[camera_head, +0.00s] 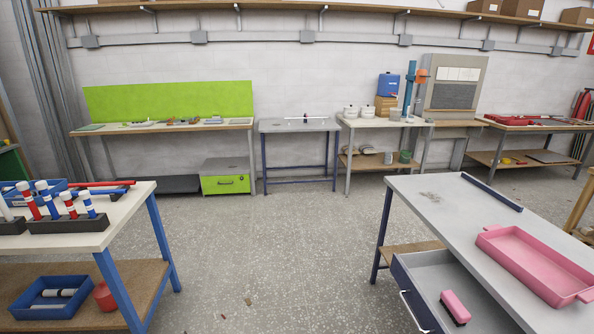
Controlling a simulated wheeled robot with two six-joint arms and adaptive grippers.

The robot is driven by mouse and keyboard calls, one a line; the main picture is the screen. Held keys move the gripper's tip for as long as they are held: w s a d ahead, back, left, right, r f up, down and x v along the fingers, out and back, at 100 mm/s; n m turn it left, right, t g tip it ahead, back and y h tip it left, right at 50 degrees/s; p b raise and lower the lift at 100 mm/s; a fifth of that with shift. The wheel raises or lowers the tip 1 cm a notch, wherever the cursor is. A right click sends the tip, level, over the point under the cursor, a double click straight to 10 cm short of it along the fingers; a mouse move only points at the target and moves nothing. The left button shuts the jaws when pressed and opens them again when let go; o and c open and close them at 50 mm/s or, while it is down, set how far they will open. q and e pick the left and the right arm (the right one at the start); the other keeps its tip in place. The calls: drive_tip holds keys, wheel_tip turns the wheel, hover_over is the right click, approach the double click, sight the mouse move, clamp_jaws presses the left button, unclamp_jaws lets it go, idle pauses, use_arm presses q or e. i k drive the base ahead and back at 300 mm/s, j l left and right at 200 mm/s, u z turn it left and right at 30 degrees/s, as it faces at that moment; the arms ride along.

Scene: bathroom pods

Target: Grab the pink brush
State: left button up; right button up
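A small pink brush (454,306) lies in the open grey drawer (425,274) under the grey-topped table at the lower right. Its top is pink, and a lighter strip shows along its side. It rests apart from the drawer's side walls. Neither of my grippers shows in the head view.
A pink tray (540,262) sits on the grey-topped table (430,196) above the drawer. A white-topped table (110,210) with red, white and blue pegs stands at the left. Between the two tables the speckled floor (270,270) is open. Benches line the back wall.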

sight(452, 304)
drive_tip(key=z, duration=1.35)
